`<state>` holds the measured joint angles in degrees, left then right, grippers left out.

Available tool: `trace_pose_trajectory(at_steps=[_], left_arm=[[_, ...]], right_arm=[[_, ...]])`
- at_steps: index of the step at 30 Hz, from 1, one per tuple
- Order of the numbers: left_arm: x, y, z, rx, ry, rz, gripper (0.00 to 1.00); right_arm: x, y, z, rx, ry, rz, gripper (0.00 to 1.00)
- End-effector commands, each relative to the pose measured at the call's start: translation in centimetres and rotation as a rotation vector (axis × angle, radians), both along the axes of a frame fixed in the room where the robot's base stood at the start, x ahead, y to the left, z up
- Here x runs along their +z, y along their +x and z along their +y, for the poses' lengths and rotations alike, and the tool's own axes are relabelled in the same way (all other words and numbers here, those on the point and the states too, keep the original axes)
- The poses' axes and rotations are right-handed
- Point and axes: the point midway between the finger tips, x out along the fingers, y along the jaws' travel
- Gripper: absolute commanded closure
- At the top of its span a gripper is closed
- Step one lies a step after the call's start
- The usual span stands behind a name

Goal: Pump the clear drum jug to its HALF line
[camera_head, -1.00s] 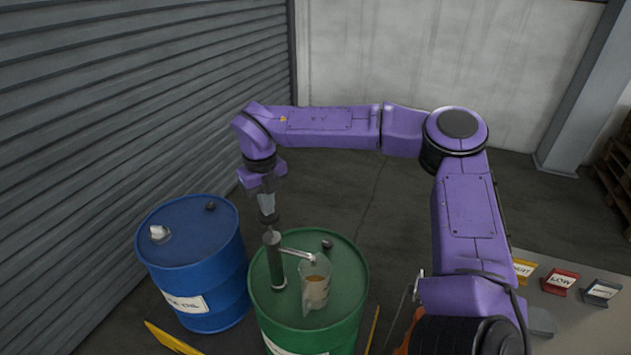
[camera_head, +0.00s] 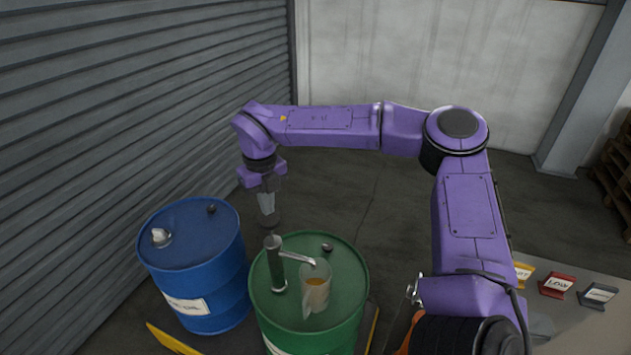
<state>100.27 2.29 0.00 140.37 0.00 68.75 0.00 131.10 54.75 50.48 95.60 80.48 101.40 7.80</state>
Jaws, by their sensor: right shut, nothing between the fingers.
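A clear jug (camera_head: 316,290) stands on the lid of the green drum (camera_head: 345,275), under the pump's spout. It holds amber liquid in its lower part. Its marked lines are too small to read. The drum pump (camera_head: 276,266) is a dark green upright cylinder with a grey top and a metal spout (camera_head: 298,257) reaching right over the jug. My right gripper (camera_head: 269,221) points down just above the pump's top, shut and empty. Whether its tips touch the pump top I cannot tell. My left gripper is not in view.
A blue drum (camera_head: 205,262) with a white label stands left of the green drum. Yellow, red and grey signs stand on a grey table (camera_head: 575,325) at the right. A yellow bar (camera_head: 172,339) lies in front of the blue drum. The floor behind is clear.

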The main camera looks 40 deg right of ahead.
Motion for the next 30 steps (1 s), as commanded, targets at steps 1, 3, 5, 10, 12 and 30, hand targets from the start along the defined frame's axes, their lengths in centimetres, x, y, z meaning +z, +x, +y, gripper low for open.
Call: trace_pose_trajectory(at_steps=[1, 3, 5, 10, 12, 30], left_arm=[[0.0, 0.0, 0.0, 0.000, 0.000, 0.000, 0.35], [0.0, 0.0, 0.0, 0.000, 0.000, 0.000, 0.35], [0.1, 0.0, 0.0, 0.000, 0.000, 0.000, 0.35], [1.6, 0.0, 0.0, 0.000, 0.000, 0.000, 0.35], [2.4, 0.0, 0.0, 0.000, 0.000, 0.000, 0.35], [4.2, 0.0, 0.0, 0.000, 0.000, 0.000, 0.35]], right_arm=[[0.0, 0.0, 0.0, 0.000, 0.000, 0.000, 1.00], [0.0, 0.0, 0.0, 0.000, 0.000, 0.000, 1.00], [0.1, 0.0, 0.0, 0.000, 0.000, 0.000, 1.00], [1.8, 0.0, 0.0, 0.000, 0.000, -0.001, 1.00], [2.8, 0.0, 0.0, 0.000, 0.000, -0.001, 1.00], [5.0, 0.0, 0.0, 0.000, 0.000, 0.000, 1.00]])
